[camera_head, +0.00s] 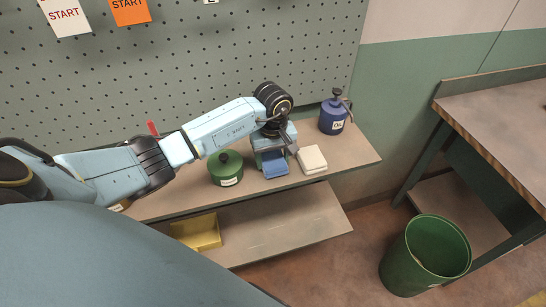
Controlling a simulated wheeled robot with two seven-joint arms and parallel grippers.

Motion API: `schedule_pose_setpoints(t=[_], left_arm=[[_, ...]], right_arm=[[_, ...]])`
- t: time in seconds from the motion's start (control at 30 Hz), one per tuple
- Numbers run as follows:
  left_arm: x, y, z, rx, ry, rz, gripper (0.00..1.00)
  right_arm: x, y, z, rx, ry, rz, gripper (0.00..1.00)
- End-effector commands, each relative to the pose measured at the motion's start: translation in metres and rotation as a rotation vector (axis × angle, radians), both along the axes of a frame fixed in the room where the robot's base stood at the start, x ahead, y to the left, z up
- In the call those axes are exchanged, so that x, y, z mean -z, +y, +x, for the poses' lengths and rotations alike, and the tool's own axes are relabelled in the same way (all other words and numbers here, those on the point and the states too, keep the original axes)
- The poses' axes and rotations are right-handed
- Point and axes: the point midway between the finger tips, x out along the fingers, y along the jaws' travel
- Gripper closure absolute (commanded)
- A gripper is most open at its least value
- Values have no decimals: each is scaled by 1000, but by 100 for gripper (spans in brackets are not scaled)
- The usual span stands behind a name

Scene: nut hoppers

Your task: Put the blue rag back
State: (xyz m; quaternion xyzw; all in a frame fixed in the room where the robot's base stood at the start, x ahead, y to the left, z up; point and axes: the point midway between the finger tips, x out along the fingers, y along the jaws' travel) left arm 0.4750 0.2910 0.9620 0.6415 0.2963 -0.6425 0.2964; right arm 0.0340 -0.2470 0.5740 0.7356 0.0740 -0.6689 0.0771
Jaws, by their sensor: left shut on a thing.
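The blue rag (275,164) is a small folded blue block at the middle of the upper shelf board, close to its front edge. My left gripper (285,146) reaches in from the left, pointing down above the rag. It is shut on the blue rag, though the wrist hides part of the grip. I cannot tell whether the rag touches the board. My right gripper is not in view.
A white folded cloth (312,159) lies just right of the rag. The lower shelf (280,227) holds a yellow bin (197,232). A green bin (426,256) and a table (500,125) stand right.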

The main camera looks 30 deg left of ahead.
Motion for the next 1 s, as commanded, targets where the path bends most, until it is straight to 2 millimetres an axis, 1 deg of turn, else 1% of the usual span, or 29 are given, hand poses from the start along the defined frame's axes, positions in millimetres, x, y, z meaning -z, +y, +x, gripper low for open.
schedule_pose_setpoints(t=[0.07, 0.27, 0.4, 0.43, 0.57, 0.6, 0.87, 0.97, 1.0], left_arm=[[5, 0, 0, -1, -1, -1, 60], [5, 0, 0, 0, -2, 1, 60], [9, 1, 1, 0, -3, 2, 60], [8, 0, 1, 0, -2, 1, 36], [7, 0, 0, 0, -1, 0, 19], [7, 0, 0, 0, -1, 0, 17], [7, 0, 0, 0, -1, 0, 17], [3, 0, 0, 0, -1, -1, 17], [-1, 0, 1, 1, -4, 0, 17]], right_arm=[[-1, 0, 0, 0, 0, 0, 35], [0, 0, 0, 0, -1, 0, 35], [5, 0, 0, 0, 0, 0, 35], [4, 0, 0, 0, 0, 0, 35], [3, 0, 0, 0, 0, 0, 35], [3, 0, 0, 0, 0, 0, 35], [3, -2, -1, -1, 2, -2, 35], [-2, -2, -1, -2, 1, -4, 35], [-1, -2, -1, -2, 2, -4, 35]])
